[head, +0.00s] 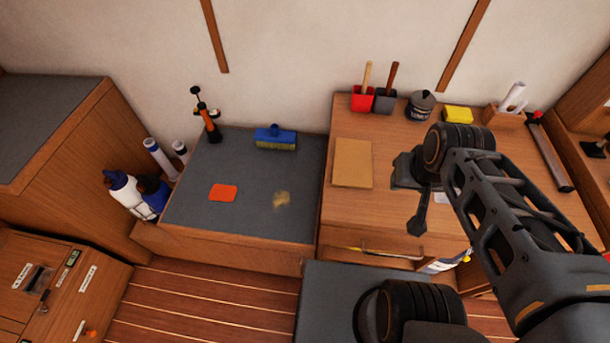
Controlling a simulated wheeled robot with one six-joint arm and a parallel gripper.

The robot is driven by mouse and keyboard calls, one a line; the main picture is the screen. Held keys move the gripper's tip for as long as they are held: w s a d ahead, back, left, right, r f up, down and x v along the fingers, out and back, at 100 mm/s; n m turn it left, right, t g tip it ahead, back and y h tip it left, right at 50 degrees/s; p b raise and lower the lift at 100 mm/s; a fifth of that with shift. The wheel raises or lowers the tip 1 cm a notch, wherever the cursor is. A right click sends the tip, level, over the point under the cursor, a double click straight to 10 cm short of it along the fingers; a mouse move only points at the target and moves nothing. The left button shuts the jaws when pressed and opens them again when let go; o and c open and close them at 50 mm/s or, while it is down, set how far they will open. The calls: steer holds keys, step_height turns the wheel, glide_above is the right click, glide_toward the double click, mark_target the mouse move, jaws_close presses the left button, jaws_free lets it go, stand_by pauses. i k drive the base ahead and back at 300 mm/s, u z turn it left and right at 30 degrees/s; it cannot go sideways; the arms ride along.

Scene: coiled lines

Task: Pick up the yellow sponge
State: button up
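The yellow sponge (458,114) lies on the wooden worktop at the back right, close to the wall. A dark round pot stands just left of it and a wooden holder just right. My arm comes in from the lower right, and its large joint is just in front of the sponge. My gripper (417,205) hangs over the front part of the worktop, apart from the sponge. It is seen from above and partly hidden by my own arm, so its fingers are unclear.
A blue brush (275,137) and orange cloth (223,192) lie left.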

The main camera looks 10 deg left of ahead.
mark_target(463, 116)
steer(key=z, duration=0.05)
steer(key=k, duration=1)
steer(key=z, duration=1.85)
steer(key=i, duration=1)
steer(key=u, duration=1.8)
steer(key=i, duration=0.5)
steer(key=u, duration=0.1)
